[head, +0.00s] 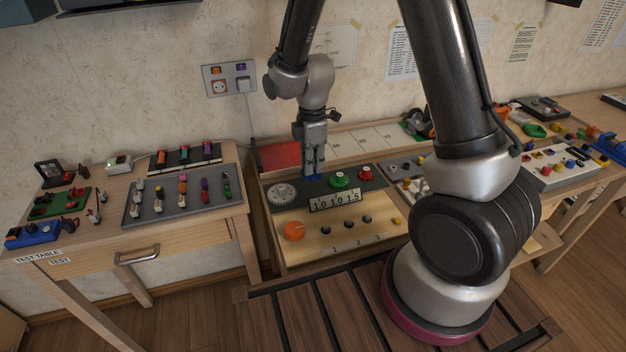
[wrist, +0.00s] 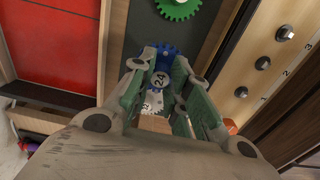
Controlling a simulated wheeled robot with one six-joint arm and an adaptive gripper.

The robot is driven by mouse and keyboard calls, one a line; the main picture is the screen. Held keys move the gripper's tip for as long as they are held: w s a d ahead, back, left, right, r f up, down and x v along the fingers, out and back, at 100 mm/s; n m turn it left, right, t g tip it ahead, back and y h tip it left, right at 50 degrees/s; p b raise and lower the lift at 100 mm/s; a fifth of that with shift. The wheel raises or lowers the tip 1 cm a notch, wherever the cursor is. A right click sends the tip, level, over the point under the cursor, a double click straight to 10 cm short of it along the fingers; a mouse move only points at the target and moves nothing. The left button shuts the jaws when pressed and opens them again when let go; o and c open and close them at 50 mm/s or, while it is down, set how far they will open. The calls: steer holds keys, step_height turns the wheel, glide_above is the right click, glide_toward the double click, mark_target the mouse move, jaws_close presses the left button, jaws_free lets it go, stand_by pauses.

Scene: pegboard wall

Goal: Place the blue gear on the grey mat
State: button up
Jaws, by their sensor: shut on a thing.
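The blue gear (head: 314,177) is between the fingertips of my gripper (head: 315,166), over the dark grey strip (head: 374,182) of the middle bench. In the wrist view the blue gear (wrist: 162,72) shows the number 24, and the fingers (wrist: 160,80) close on it from both sides. I cannot tell if it touches the strip. The strip (wrist: 208,38) also shows in the wrist view. I cannot tell whether this strip is the grey mat; a grey board (head: 150,214) with coloured pieces lies on the left table.
A green gear (head: 343,180) is right of my gripper, and a pale grey gear (head: 284,194) is to its left. A red panel (head: 280,155) lies behind. A number plate (head: 336,201), an orange knob (head: 294,230) and small knobs are in front.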

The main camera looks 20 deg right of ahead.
steer(key=shift+f, duration=2.6)
steer(key=shift+f, duration=0.15)
steer(key=o, duration=0.8)
steer(key=shift+c, duration=0.2)
